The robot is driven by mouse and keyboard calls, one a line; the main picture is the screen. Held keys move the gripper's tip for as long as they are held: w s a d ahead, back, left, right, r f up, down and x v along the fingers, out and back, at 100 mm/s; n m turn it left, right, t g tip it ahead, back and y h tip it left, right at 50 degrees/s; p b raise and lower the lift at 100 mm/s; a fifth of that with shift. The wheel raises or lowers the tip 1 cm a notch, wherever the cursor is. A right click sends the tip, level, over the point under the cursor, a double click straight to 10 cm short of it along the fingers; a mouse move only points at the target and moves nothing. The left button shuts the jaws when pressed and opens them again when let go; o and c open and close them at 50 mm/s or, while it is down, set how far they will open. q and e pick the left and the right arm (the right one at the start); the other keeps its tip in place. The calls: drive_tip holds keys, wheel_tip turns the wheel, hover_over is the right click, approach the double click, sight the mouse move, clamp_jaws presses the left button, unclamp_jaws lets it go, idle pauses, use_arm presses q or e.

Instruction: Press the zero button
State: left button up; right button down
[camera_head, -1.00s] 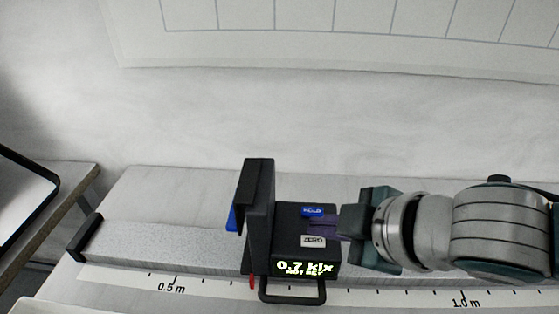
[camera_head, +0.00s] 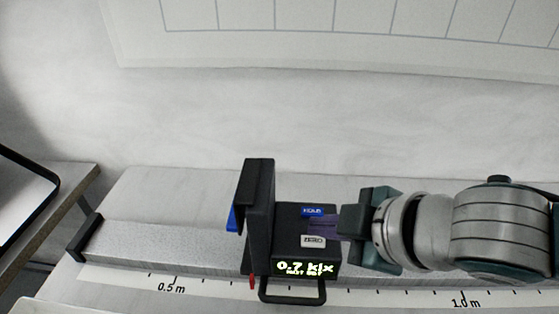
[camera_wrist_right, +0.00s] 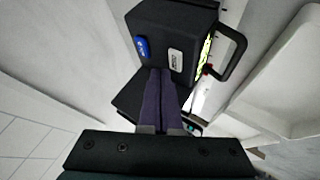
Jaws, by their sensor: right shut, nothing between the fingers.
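The black light meter (camera_head: 290,240) stands on the rail, with a display (camera_head: 303,268) that reads about 0.7 klx. The white zero button (camera_head: 313,241) is on its top face, and a blue hold button (camera_head: 312,211) lies behind it. In the right wrist view the zero button (camera_wrist_right: 176,61) and the hold button (camera_wrist_right: 141,47) both show uncovered. My right gripper (camera_head: 318,226) is shut and empty, its purple fingers at the meter's right side near the two buttons. In the right wrist view the fingertips (camera_wrist_right: 160,75) are close below the buttons; contact cannot be told. My left gripper is not in view.
The grey rail (camera_head: 160,245) runs left and right with a scale strip (camera_head: 205,287) along its front. A black end stop (camera_head: 84,237) is at its left end. A black wire handle (camera_head: 293,298) sticks out in front of the meter.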

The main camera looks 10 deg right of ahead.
sight(321, 245)
drive_tip(key=shift+f, duration=0.5)
drive_tip(key=shift+f+b, duration=0.35)
drive_tip(key=shift+b, duration=0.05)
idle(0.5)
drive_tip(key=shift+r, duration=0.1)
drive_tip(key=shift+r+p, duration=0.7)
drive_tip(key=shift+p, duration=0.25)
wheel_tip(321, 245, up, 5)
drive_tip(key=p, duration=0.5)
drive_tip(key=shift+r, duration=0.1)
